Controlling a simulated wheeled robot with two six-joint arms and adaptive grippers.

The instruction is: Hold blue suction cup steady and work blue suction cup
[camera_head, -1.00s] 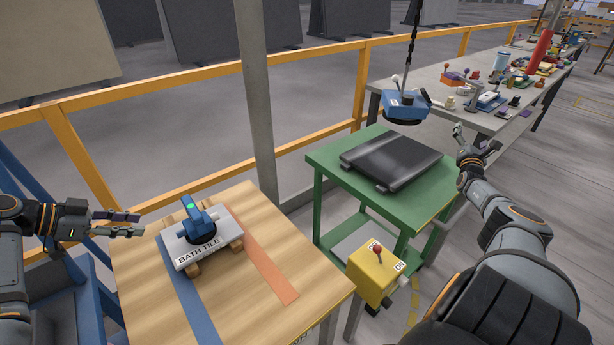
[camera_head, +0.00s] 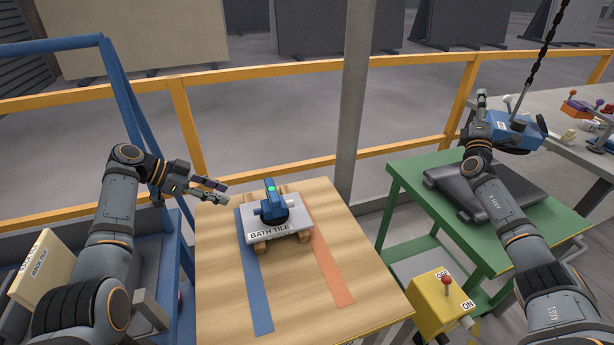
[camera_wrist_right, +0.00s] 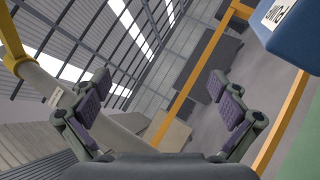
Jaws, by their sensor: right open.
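A blue suction cup (camera_head: 270,206) with a raised handle and a green spot sits on a pale slab marked BATH TILE (camera_head: 284,231). The slab rests on wooden blocks on the wooden table. My left gripper (camera_head: 224,193) is open and empty, left of the suction cup and apart from it. A second blue suction device (camera_head: 518,130) with levers hangs from a chain above a dark slab (camera_head: 510,190). My right gripper (camera_head: 481,104) is beside its left side, fingers upward. In the wrist view my right gripper (camera_wrist_right: 160,92) is open and empty, with a blue labelled housing (camera_wrist_right: 288,32) at upper right.
The wooden table (camera_head: 222,270) has blue and orange stripes. A green table (camera_head: 412,180) carries the dark slab. A yellow switch box (camera_head: 433,307) with a red-knobbed lever stands between the tables. A post (camera_head: 353,110) and yellow rails stand behind. A cluttered bench is at right.

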